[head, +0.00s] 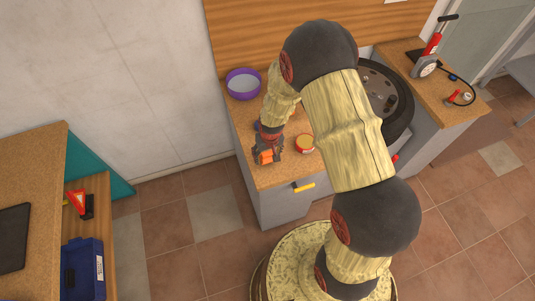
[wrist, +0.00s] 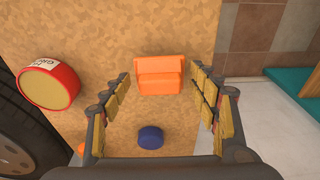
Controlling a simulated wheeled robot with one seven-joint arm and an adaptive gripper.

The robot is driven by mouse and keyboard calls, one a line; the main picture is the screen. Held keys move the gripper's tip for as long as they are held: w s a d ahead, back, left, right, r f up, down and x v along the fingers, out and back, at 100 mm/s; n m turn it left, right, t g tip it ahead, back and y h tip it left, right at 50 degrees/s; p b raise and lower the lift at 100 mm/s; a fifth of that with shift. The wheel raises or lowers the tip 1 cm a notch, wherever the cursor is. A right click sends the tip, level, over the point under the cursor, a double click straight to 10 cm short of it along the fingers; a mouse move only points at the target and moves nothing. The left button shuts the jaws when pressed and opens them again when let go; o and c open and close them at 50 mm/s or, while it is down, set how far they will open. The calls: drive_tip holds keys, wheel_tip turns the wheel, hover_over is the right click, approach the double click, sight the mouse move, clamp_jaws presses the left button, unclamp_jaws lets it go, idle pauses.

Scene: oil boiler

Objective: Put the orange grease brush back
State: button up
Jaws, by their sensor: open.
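An orange block-like thing (wrist: 160,75) with a raised ridge lies on the cork-coloured worktop, centred ahead of my fingertips in the wrist view. It also shows by my gripper in the head view (head: 266,156). I cannot tell whether it is the grease brush or something belonging to it. A small orange bit (wrist: 82,148) shows at lower left in the wrist view, mostly hidden by my left finger. My gripper (wrist: 160,72) is open, its fingers spread on both sides of the orange block with clear gaps. It points down at the worktop (head: 262,180).
A red and yellow grease tin (wrist: 48,84) stands left of my gripper. A dark blue round thing (wrist: 150,137) lies between my fingers, nearer the palm. A purple bowl (head: 243,83) and a large wheel (head: 385,95) also stand on the bench. The worktop edge is close on the right.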

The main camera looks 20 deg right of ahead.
drive_tip(key=shift+r, duration=0.1)
wheel_tip(320, 180, up, 12)
drive_tip(key=s+p, duration=0.2)
wheel_tip(320, 180, up, 10)
hover_over(269, 165)
drive_tip(key=s+r+t, duration=0.2)
drive_tip(key=s+r, duration=0.4)
drive_tip(key=r, duration=0.4)
drive_tip(key=s+r+t, duration=0.1)
drive_tip(key=s+r, duration=1)
drive_tip(key=s, duration=0.3)
drive_tip(key=shift+r+t, duration=0.25)
drive_tip(key=shift+t, duration=0.15)
